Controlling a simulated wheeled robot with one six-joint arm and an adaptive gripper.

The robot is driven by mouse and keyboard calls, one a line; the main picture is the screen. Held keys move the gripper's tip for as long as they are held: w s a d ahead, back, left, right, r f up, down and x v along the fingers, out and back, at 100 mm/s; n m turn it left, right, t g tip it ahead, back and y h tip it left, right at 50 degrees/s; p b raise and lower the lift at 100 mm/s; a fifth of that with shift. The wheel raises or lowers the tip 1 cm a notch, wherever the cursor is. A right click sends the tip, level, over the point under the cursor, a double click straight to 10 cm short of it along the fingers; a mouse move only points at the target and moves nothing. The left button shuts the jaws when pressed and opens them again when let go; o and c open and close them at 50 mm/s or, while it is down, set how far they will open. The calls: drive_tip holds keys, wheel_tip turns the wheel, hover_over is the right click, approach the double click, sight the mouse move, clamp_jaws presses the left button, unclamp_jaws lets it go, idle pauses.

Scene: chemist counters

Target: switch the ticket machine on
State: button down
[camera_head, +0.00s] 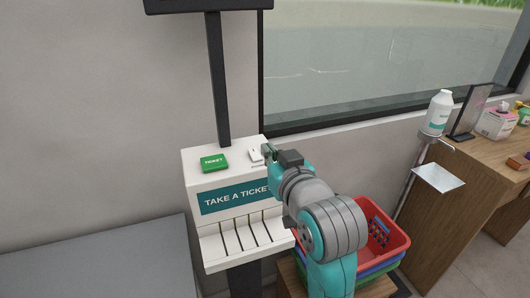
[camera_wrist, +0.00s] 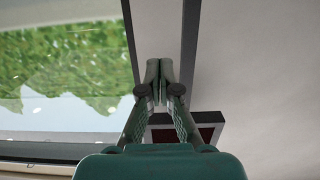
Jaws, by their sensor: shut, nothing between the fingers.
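The white ticket machine (camera_head: 190,178) stands left of centre in the head view. It has a teal "TAKE A TICKET" sign, a green "TICKET" button (camera_head: 213,162) on its top at the left, and several slots at the front. A small white switch (camera_head: 255,154) sits on the top at the right; its position is hard to read. My gripper (camera_head: 267,151) is just right of the switch, very close to it; I cannot tell whether they touch. In the wrist view my gripper (camera_wrist: 159,70) is shut and empty; the switch does not show there.
A dark post (camera_head: 218,80) rises behind the machine to a screen. Shopping baskets (camera_head: 396,240) are stacked at the right, below my arm. A sanitizer bottle (camera_head: 438,112) stands above a drip tray (camera_head: 438,178) by the wooden counter (camera_head: 455,190). A grey bench (camera_head: 90,255) lies at the left.

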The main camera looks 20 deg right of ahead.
hover_over(256, 156)
drive_tip(key=s, duration=0.2)
drive_tip(key=shift+w+f, duration=0.25)
drive_tip(key=shift+f, duration=0.2)
drive_tip(key=f, duration=0.1)
drive_tip(key=w+f, duration=0.1)
drive_tip(key=shift+w+f, duration=0.15)
drive_tip(key=shift+f, duration=0.9)
drive_tip(key=shift+w+f, duration=0.1)
